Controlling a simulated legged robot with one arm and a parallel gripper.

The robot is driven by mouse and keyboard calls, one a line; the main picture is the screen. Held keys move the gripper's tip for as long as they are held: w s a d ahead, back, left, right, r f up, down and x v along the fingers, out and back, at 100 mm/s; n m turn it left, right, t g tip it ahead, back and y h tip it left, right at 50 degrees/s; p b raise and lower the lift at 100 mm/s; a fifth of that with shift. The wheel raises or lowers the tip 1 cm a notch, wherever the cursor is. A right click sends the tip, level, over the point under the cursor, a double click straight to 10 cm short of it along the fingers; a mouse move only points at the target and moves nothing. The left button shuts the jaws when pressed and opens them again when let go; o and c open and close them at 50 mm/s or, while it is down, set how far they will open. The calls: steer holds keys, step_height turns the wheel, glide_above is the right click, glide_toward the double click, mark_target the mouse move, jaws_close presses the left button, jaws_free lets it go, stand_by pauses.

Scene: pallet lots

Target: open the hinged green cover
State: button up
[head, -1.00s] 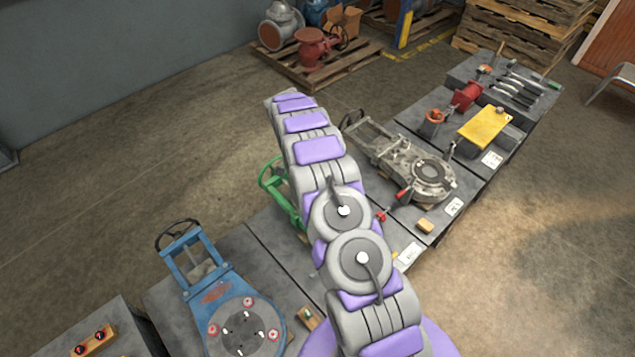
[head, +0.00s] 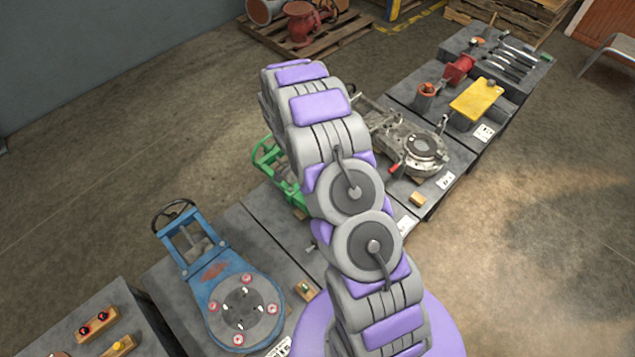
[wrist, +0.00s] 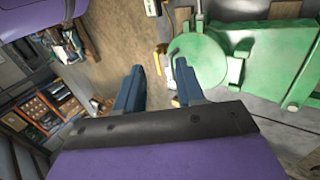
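The green item (head: 285,180) stands on the dark bench, mostly hidden behind my arm in the head view. In the wrist view a round green cover (wrist: 197,60) shows at the left end of the larger green body (wrist: 265,60), with a hinge-like block between them. My gripper (wrist: 157,72) has two blue fingers spread apart with nothing between them. Its right fingertip overlaps the lower left edge of the round cover in the picture; I cannot tell whether they touch. In the head view my gripper is hidden by my arm.
A blue valve (head: 240,308) with a handwheel lies on the bench at the left. A grey metal valve (head: 415,150) and a yellow plate (head: 476,99) sit on benches to the right. Small wooden blocks (head: 305,291) lie near the bench edges. Open floor (head: 540,250) is at the right.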

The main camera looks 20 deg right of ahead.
steer(key=shift+s+a, duration=0.1)
steer(key=shift+s, duration=0.4)
steer(key=shift+r, duration=0.1)
steer(key=s+a+r+n+t, duration=0.1)
steer(key=s+a+r+n, duration=0.15)
steer(key=r, duration=0.45)
steer(key=s+a+r+n+t+y+b, duration=0.1)
steer(key=s+r+n, duration=0.1)
steer(key=s+r, duration=0.35)
steer(key=s+a+r+n+t, duration=0.1)
steer(key=s+r+n, duration=0.15)
steer(key=r, duration=0.55)
steer(key=s+a+r+n+t, duration=0.1)
steer(key=s+r+n, duration=0.2)
steer(key=s, duration=0.5)
steer(key=s+a+r+n+t+y+b, duration=0.1)
steer(key=s+a+r+n, duration=0.1)
steer(key=s, duration=0.6)
steer(key=shift+s+a+r+n, duration=0.15)
steer(key=shift+a+r+n, duration=0.1)
steer(key=shift+r+n, duration=0.6)
steer(key=shift+f, duration=0.15)
